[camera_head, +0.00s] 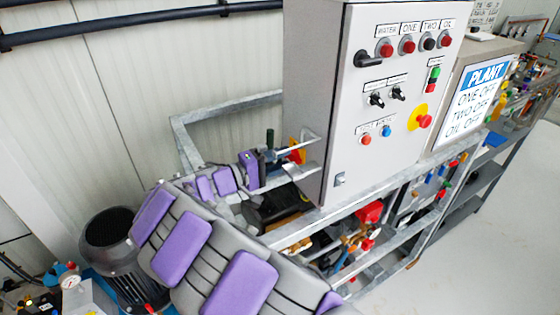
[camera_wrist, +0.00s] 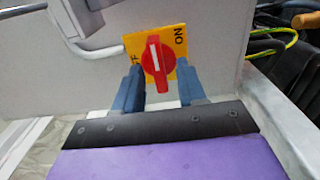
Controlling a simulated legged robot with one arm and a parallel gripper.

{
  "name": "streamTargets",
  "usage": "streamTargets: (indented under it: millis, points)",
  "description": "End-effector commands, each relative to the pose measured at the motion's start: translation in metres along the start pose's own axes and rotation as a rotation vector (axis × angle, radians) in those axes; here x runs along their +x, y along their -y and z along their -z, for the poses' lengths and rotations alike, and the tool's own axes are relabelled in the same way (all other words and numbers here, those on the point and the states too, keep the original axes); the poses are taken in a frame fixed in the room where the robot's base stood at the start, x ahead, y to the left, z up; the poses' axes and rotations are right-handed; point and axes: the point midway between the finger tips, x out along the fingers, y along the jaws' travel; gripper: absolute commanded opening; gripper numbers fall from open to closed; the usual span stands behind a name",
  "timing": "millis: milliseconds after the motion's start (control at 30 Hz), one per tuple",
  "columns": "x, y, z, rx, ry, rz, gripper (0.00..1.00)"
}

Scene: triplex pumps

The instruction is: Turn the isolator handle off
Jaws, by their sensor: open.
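The isolator handle (camera_wrist: 154,60) is a red knob with a white line on a yellow plate (camera_wrist: 172,36), on the side wall of a grey cabinet. In the wrist view the line stands nearly upright. "ON" is at the plate's upper right, and a partly hidden label ending in "F" is at its left. My gripper (camera_wrist: 159,70) is open, with one blue-grey finger on each side of the handle's lower part. I cannot tell whether either finger touches it. In the head view, the yellow plate (camera_head: 294,145) shows at the cabinet's side, beyond my purple-and-grey arm.
The grey control cabinet (camera_head: 375,130) carries several buttons, switches and a red emergency stop (camera_head: 424,121). A metal frame rail (camera_head: 240,104) runs beside my arm. A grey bent pipe or bar (camera_wrist: 75,35) lies left of the plate. Yellow-green cables (camera_wrist: 270,42) hang at the right.

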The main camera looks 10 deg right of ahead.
Motion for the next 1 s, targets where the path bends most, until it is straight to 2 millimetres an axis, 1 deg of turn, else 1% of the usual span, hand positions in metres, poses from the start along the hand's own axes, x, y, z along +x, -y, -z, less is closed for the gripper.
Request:
streamTargets:
  millis: [133, 300, 500, 567, 867, 1000]
  points:
    - [0.0011, -0.0001, -0.0004, 0.000, 0.000, 0.001, 0.40]
    - [0.0042, -0.0001, -0.0014, 0.002, 0.000, 0.004, 0.24]
    - [0.0021, 0.0001, -0.0007, 0.000, 0.001, 0.002, 0.05]
    - [0.0011, 0.0004, -0.0003, 0.000, 0.001, 0.002, 0.00]
    - [-0.0005, 0.0011, 0.0004, -0.006, -0.001, 0.003, 0.00]
    - [-0.0009, 0.0002, 0.0007, -0.034, -0.001, 0.004, 0.00]
